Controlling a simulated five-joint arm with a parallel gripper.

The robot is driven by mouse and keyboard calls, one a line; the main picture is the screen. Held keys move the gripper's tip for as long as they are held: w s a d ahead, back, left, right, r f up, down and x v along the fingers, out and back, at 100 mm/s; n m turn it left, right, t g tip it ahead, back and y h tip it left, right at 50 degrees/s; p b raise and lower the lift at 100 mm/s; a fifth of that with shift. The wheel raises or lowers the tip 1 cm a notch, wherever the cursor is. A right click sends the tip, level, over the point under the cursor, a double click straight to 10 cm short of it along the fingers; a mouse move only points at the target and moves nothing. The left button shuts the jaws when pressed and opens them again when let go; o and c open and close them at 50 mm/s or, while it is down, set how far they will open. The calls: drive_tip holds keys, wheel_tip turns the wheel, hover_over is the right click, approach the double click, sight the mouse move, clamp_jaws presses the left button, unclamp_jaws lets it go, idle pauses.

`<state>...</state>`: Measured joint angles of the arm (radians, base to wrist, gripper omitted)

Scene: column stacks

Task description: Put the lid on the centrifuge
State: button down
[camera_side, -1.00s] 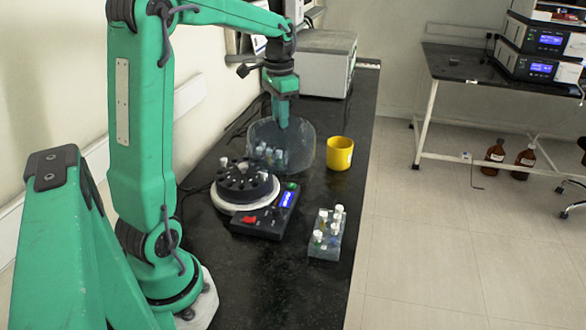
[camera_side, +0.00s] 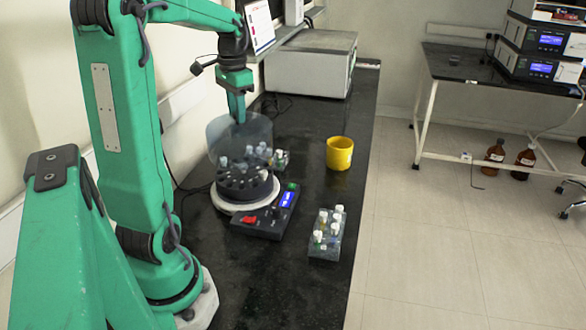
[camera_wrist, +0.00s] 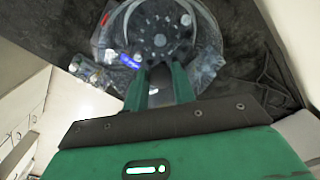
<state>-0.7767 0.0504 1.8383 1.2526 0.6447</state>
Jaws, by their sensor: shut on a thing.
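The clear grey lid (camera_side: 258,130) hangs from my gripper (camera_side: 238,116), which is shut on it at the top. In the side view the lid is above and slightly behind the centrifuge (camera_side: 245,205), overlapping its rear part. The centrifuge has a dark round rotor with tubes, a white rim and a front panel with a blue display (camera_side: 287,199) and a red switch. In the wrist view my gripper (camera_wrist: 160,82) is in front of the see-through lid (camera_wrist: 208,62), with the rotor (camera_wrist: 160,32) visible through it. The exact gap between lid and centrifuge cannot be told.
A rack of capped tubes (camera_side: 328,243) stands right of the centrifuge. Another rack (camera_side: 281,161) is behind it, partly seen through the lid. A yellow cup (camera_side: 340,153) stands at the right bench edge. A grey box-shaped instrument (camera_side: 312,65) is at the back.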

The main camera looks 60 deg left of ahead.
drive_tip(key=shift+f, duration=5.65)
idle(1.4)
drive_tip(key=c, duration=1.1)
unclamp_jaws()
drive_tip(key=shift+o, duration=0.5)
drive_tip(key=o, duration=0.4)
